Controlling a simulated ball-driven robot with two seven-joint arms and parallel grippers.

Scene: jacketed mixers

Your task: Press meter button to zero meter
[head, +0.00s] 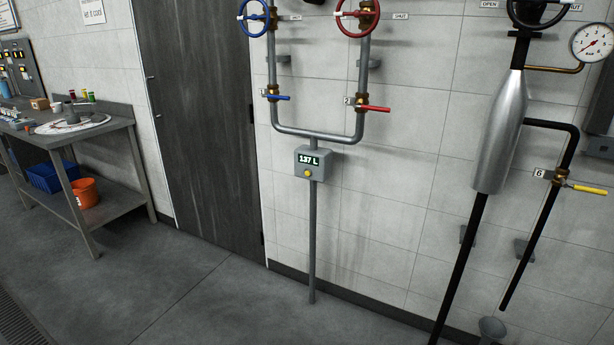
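The meter (314,163) is a small grey box on the wall pipe, below the U-shaped joint of two pipes. Nothing covers the meter or button. Neither of my grippers shows in the head view.
Above the meter are a blue-lever valve (277,97), a red-lever valve (373,108), and blue and red handwheels. A silver jacketed pipe (498,130) and a yellow-lever valve (589,189) are at right. A workbench (110,130) stands left. The floor before the meter is clear.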

